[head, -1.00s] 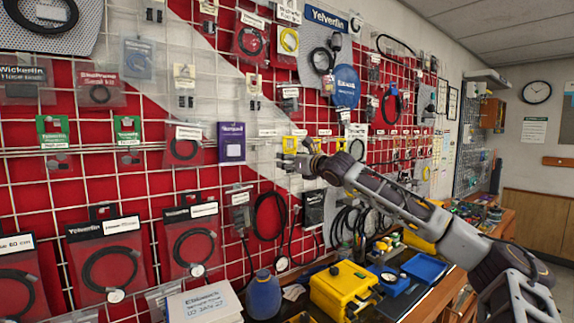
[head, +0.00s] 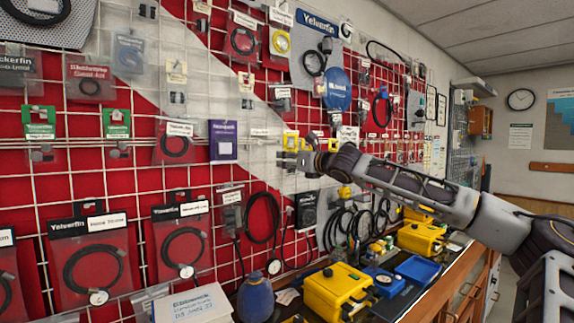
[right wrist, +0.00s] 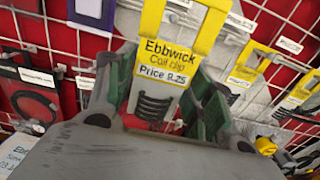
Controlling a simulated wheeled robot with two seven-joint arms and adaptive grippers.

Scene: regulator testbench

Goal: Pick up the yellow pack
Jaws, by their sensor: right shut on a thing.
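The yellow pack (right wrist: 172,72) is a yellow hang-card with a window frame at the top, a label reading "Ebbwick Coil clip" and dark coils below. In the right wrist view it stands between the two fingers of my right gripper (right wrist: 160,85), which is shut on it. My left gripper is not in view.
A similar yellow pack (right wrist: 303,90) hangs close on the right in the wrist view. A purple pack (head: 223,140) hangs left of the gripper. Below are a bench with yellow cases (head: 338,290), a blue tray (head: 420,268) and a blue bottle (head: 255,298).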

